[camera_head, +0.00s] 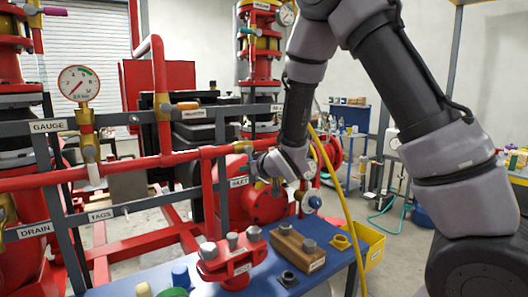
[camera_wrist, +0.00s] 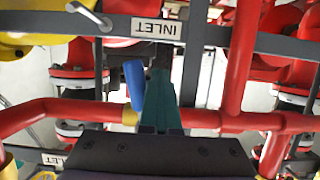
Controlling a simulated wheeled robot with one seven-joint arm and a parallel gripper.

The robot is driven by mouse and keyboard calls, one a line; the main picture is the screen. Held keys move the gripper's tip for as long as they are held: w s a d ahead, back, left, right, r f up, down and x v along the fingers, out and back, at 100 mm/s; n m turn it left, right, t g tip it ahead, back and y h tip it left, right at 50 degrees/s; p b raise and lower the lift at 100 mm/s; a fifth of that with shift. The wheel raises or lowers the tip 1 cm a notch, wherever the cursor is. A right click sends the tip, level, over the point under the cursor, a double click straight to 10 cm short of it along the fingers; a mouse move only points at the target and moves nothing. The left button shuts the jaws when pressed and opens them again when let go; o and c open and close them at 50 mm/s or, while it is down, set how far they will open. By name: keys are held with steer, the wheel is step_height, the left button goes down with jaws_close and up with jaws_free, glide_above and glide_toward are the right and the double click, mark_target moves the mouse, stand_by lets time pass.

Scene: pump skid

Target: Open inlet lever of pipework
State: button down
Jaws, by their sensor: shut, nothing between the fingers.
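The inlet lever, a short blue handle (camera_wrist: 134,84), shows in the wrist view just left of my gripper. Its lower end meets a yellow fitting (camera_wrist: 130,117) on the red pipe (camera_wrist: 60,109). The white INLET label (camera_wrist: 156,28) is upside down in that view, on a grey rail. My gripper (camera_wrist: 160,78) has its teal fingers together, with nothing held. The fingers lie close beside the lever; I cannot tell whether they touch it. In the head view, my gripper (camera_head: 262,180) is beside the partly hidden INLET label (camera_head: 239,182). The lever is hard to make out there.
Grey rails and red pipes surround the gripper. A gauge (camera_head: 77,84) and an orange handle (camera_head: 187,106) are on the left. A blue bench (camera_head: 130,284) with a red flange part (camera_head: 233,262) stands in front. A yellow hose (camera_head: 335,185) hangs right of the gripper.

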steer(key=shift+w+d, duration=0.55)
steer(key=shift+d, duration=0.25)
steer(key=shift+w+d+r, duration=0.15)
steer(key=shift+w+d, duration=0.35)
steer(key=shift+d, duration=0.25)
steer(key=s+d+r, duration=0.5)
steer(key=d, duration=0.2)
steer(key=shift+s, duration=0.2)
stand_by(0.4)
steer(key=shift+d+r, duration=0.1)
steer(key=shift+d, duration=0.05)
